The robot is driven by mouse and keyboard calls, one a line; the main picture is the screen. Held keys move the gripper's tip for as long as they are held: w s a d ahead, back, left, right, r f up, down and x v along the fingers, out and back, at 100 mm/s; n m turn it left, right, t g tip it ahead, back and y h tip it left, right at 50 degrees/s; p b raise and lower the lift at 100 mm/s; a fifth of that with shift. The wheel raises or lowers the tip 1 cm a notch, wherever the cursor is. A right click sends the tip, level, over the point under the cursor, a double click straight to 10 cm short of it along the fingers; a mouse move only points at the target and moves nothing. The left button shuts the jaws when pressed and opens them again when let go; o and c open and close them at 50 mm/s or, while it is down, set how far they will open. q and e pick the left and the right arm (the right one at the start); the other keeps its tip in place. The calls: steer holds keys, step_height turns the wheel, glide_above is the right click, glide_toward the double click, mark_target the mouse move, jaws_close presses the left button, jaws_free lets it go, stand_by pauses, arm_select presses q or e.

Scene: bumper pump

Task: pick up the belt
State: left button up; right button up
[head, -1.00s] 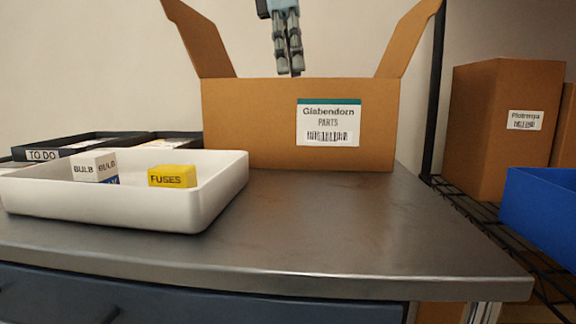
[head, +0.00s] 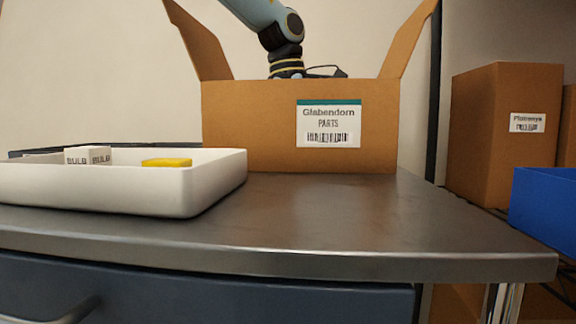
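The open cardboard parts box (head: 250,125) labelled Glabendorn PARTS stands at the back of the metal table, its side flaps raised. An arm, which I take as my left, comes in from the upper left, and its wrist (head: 286,66) reaches down behind the box's front wall. The fingers of my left gripper are hidden inside the box. A thin dark curved thing (head: 326,69) shows just above the rim, right of the wrist; I cannot tell whether it is the belt. No belt is clearly seen elsewhere. My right gripper is not in view.
A white tray (head: 214,184) on the left holds a white bulb box (head: 88,156) and a yellow box (head: 166,162). The table (head: 330,225) is clear in front of the parts box. A shelf on the right holds cardboard boxes (head: 490,135) and a blue bin (head: 545,205).

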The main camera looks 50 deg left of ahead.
arm_select(q)
steer(key=c, duration=1)
steer(key=shift+o, duration=0.2)
